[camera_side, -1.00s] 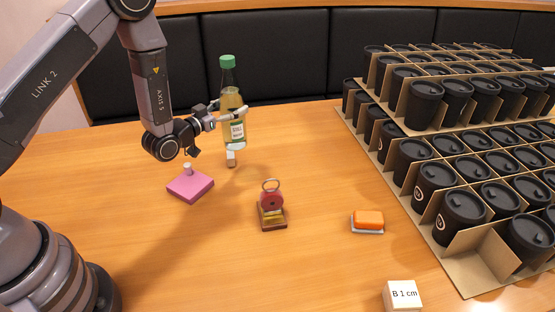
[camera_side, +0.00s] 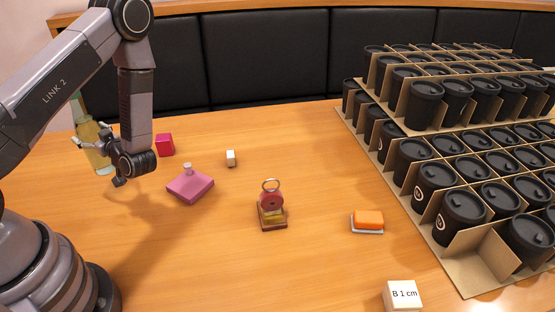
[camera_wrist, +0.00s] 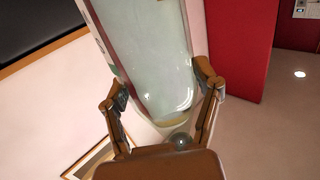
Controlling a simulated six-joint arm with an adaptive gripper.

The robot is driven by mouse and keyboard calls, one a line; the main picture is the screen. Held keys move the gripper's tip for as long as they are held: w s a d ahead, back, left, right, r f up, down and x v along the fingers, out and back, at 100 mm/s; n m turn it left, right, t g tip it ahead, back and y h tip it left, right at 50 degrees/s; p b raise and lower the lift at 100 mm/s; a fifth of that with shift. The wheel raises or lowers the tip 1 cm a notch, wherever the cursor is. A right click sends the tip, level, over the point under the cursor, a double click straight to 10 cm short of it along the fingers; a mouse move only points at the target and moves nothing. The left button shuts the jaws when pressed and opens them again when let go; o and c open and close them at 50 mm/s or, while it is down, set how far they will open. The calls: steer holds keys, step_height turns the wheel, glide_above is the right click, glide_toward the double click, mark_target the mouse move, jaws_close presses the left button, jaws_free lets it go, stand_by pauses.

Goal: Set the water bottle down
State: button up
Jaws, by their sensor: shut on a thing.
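The water bottle (camera_side: 98,160), clear with pale yellowish contents, is at the far left in the side view. It leans a little, its top toward the left. My gripper (camera_side: 95,143) is shut around the bottle's body. I cannot tell whether the bottle's base touches the table. In the wrist view the bottle (camera_wrist: 155,55) lies between the two fingers of my gripper (camera_wrist: 160,95), large and close to the camera.
A pink block with a small knob (camera_side: 190,185), a red box (camera_side: 165,145) and a small white block (camera_side: 231,158) stand right of my gripper. A red stamp-like object (camera_side: 271,205) and an orange block (camera_side: 368,220) are farther right. Cartons of black cups (camera_side: 450,190) fill the right side.

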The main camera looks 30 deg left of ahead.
mark_target(104, 165)
steer(key=f, duration=0.2)
steer(key=s+f+g, duration=0.1)
steer(key=shift+s+f+n, duration=0.1)
steer(key=shift+f+n, duration=0.2)
steer(key=shift+f, duration=2.05)
steer(key=shift+f, duration=0.1)
steer(key=o, duration=1.2)
steer(key=shift+f, duration=0.1)
steer(key=shift+o, duration=0.2)
